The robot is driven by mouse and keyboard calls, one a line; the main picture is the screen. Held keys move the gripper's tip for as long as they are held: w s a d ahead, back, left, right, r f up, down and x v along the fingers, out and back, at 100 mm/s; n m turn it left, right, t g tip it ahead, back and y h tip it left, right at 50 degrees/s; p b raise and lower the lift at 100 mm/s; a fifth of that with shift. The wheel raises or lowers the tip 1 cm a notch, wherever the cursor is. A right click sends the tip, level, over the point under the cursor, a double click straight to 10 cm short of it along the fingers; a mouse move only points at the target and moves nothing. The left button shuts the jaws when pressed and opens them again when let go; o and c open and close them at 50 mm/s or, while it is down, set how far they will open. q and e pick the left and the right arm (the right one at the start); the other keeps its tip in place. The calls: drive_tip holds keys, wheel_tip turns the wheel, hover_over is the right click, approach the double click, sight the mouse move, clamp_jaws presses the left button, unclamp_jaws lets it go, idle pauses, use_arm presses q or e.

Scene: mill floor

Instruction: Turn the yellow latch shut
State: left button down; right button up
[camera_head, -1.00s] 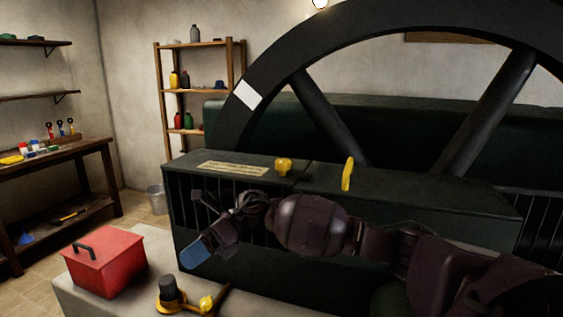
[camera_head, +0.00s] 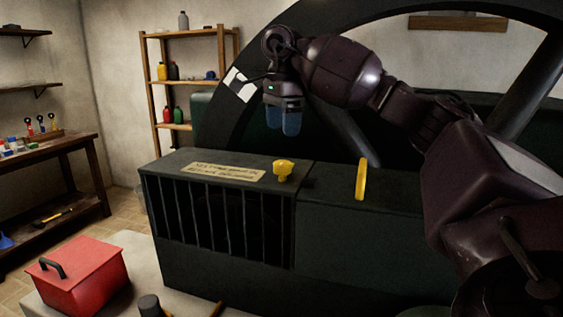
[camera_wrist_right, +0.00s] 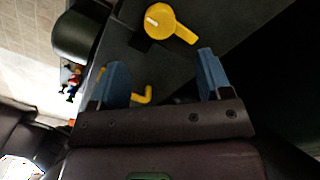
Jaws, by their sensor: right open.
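The yellow latch (camera_head: 283,168) stands on top of the dark machine housing (camera_head: 225,215), beside the seam between its two sections. My right gripper (camera_head: 282,120) is above the latch, pointing down, with its blue fingers apart and nothing between them. In the right wrist view, a yellow piece with a round hub and a short arm, apparently the latch (camera_wrist_right: 168,22), lies beyond the open fingers (camera_wrist_right: 163,78), not between them. A smaller bent yellow piece (camera_wrist_right: 143,95) shows between the fingers, further off; I cannot tell what it is. My left gripper is not in view.
An upright yellow handle (camera_head: 361,180) stands on the housing right of the latch. A large dark wheel (camera_head: 225,115) rises behind. A paper label (camera_head: 223,172) lies on the housing top. A red box (camera_head: 85,280) sits on the pale surface at front left.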

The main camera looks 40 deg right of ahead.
sight(283, 162)
wheel_tip(283, 162, down, 8)
drive_tip(key=shift+f, duration=0.65)
drive_tip(key=shift+c, duration=0.2)
drive_tip(key=c, duration=0.9)
